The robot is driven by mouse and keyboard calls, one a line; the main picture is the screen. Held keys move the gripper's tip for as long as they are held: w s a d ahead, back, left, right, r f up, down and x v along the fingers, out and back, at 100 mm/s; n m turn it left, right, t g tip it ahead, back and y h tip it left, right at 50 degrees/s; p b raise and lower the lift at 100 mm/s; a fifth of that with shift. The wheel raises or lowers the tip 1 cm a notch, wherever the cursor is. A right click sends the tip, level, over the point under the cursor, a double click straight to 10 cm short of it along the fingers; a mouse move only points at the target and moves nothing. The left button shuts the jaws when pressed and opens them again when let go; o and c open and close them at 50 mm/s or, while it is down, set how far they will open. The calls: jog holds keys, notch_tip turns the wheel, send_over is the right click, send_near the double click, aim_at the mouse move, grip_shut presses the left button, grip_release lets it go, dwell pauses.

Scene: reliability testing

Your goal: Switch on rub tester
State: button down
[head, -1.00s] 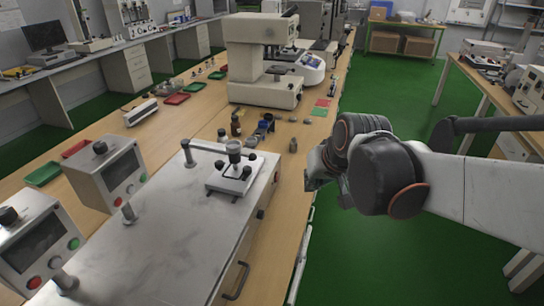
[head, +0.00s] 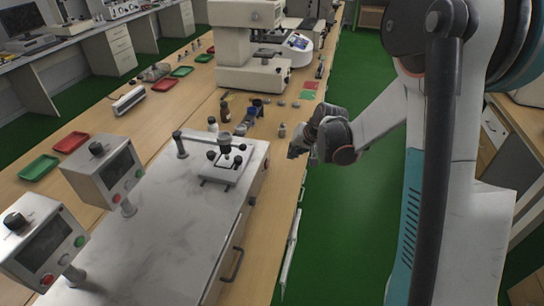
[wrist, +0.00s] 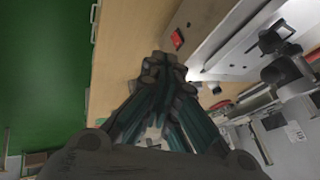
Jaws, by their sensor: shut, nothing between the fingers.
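A long white machine (head: 150,240), likely the rub tester, lies on the wooden bench in the head view. A small fixture with black knobs (head: 228,162) stands on its top. Two grey control boxes (head: 108,172) (head: 42,242) with screens and red and green buttons stand at its left. In the wrist view a small red switch (wrist: 177,39) shows on the machine's side wall, just beyond my fingertips. My gripper (wrist: 164,62) is shut and empty, apart from the switch. In the head view my gripper (head: 296,150) is at the bench's right edge, right of the machine's far end.
Small bottles and pots (head: 225,110) stand just beyond the machine. A larger white instrument (head: 250,50) stands farther back. Red and green trays (head: 40,167) lie at the left. Green floor (head: 345,230) is open right of the bench.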

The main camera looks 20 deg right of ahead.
aim_at(267, 164)
jog(key=shift+m, duration=0.3)
jog(key=w+f, duration=0.1)
jog(key=d+f, duration=0.1)
jog(key=f, duration=0.1)
jog(key=w+f+p, duration=0.1)
jog(key=shift+w+d+f, duration=0.3)
jog(key=shift+w, duration=0.05)
jog(key=a+b+x, duration=0.1)
jog(key=x, duration=0.3)
jog(key=b+x, duration=0.1)
jog(key=x, duration=0.2)
jog(key=a+r+b+x, duration=0.1)
jog(key=x, duration=0.3)
jog(key=shift+w+a+f, duration=0.25)
jog(key=shift+w+a, duration=0.1)
jog(key=shift+w, duration=0.15)
jog(key=shift+w+a+b, duration=0.3)
jog(key=shift+a, duration=0.15)
jog(key=shift+f, duration=0.1)
